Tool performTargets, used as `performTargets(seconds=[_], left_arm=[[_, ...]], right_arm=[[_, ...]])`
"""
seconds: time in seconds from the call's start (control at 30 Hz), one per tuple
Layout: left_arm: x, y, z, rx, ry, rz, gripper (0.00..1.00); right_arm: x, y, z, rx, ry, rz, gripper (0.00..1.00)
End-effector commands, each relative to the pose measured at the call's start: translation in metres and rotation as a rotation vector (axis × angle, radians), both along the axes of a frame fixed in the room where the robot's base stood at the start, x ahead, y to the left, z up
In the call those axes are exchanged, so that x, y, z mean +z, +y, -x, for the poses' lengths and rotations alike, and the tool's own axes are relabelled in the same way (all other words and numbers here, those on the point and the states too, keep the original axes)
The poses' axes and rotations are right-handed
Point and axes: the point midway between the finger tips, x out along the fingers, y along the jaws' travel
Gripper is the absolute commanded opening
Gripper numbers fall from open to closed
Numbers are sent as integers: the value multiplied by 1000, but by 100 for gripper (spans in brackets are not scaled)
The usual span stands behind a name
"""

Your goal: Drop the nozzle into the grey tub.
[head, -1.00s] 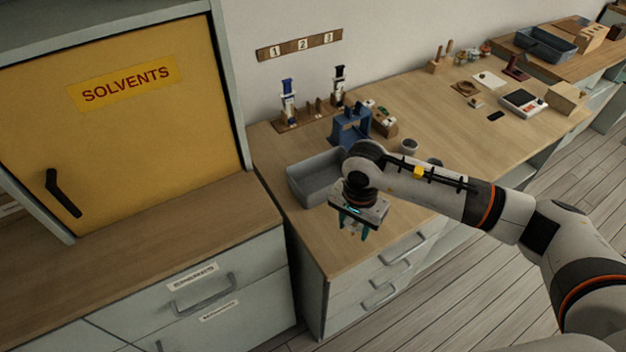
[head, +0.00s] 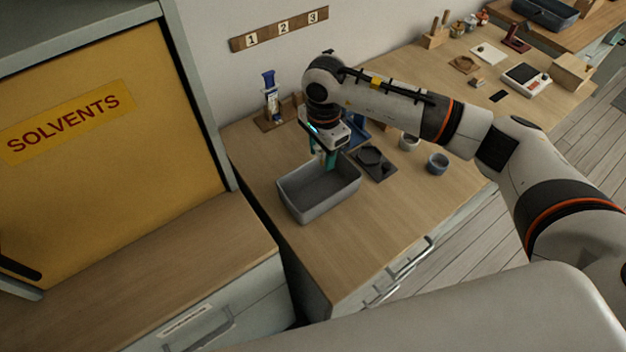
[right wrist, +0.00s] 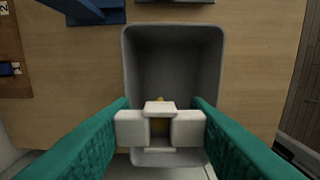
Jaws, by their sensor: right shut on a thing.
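The grey tub (head: 298,210) is an open rectangular bin on the wooden bench, and it also shows in the right wrist view (right wrist: 216,70). Its visible inside looks empty. My right gripper (head: 328,163) has teal fingers pointing down over the far edge of the tub. In the right wrist view the fingers (right wrist: 160,128) are shut on a small pale piece with a yellow-orange part, apparently the nozzle (right wrist: 160,107). It hangs over the near part of the tub in that view. Its lower end is hidden. My left gripper is not in view.
A dark plate with a round piece (head: 374,161) lies right of the tub, with two small cups (head: 437,163) beyond. A blue stand (head: 358,133) is partly behind my gripper. A rack with a syringe (head: 270,100) stands at the back. The bench front is clear.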

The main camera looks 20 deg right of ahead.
Motion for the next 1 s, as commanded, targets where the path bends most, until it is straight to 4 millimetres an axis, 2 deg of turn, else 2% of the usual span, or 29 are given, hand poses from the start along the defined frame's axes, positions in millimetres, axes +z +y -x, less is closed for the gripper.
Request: performTargets(seconds=[0.1,0.27,0.37,0.5,0.6,0.77,0.8,0.9,0.97,1.0], left_arm=[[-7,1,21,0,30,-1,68],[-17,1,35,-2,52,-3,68],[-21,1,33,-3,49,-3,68],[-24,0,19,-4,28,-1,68],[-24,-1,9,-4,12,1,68],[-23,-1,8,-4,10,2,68],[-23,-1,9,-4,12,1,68],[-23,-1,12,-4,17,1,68],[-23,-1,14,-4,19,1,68],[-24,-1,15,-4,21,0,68]], right_arm=[[-13,0,0,-1,1,0,30],[-32,1,0,0,2,-2,30],[-44,1,1,1,1,-1,30],[-53,0,0,1,0,-1,30],[-55,0,0,1,-1,-1,30],[-55,0,0,1,-1,0,30],[-55,0,0,1,-1,0,44],[-55,0,0,1,-1,0,60],[-55,0,0,1,-1,0,68],[-55,0,0,1,-1,0,68]])
